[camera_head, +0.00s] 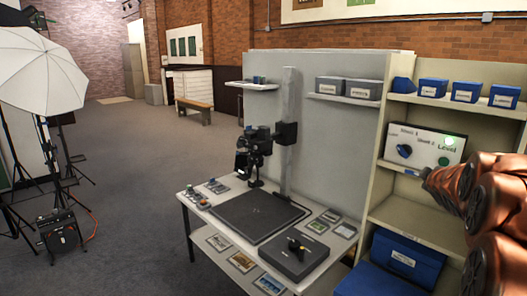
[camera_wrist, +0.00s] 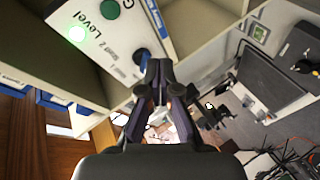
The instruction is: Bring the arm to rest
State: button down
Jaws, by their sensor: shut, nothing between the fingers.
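My gripper (camera_wrist: 159,68) is in the wrist view, with its dark fingers brought together and nothing visible between the tips. In that view the tips overlap the edge of a white control panel (camera_wrist: 93,38) near its blue knob (camera_wrist: 141,57); I cannot tell whether they touch it. In the head view my reddish-brown arm reaches in from the right edge, in front of the shelf unit, with its end just right of the panel (camera_head: 423,146). The panel has a lit green lamp, a blue knob (camera_head: 404,151) and a green button.
Shelves (camera_head: 408,212) with blue boxes (camera_head: 433,87) stand close around the arm. Left of them is a table with a black copy board (camera_head: 250,213), a camera on a column (camera_head: 288,130) and a dark control box (camera_head: 293,257). Open floor (camera_head: 130,150) lies farther left, beside a lighting umbrella (camera_head: 35,70).

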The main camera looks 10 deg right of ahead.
jog(key=s+a+f+m+g+y, duration=0.1)
jog(key=s+a+f+m+g, duration=0.2)
jog(key=a, duration=0.4)
jog(key=s+a+f+m+g+y, duration=0.1)
jog(key=s+a+f+g, duration=0.15)
jog(key=s+a, duration=0.4)
jog(key=s+a+f+m+g+y, duration=0.1)
jog(key=s+a+f+g, duration=0.3)
jog(key=s+a, duration=0.9)
jog(key=s+a+f+m+g+y, duration=0.1)
jog(key=s+a+f+g+y, duration=0.3)
jog(key=s+a, duration=0.9)
jog(key=s+f, duration=0.2)
jog(key=s, duration=0.3)
jog(key=shift+a+f+p, duration=0.3)
jog(key=shift+f+p, duration=0.05)
jog(key=shift+f, duration=0.05)
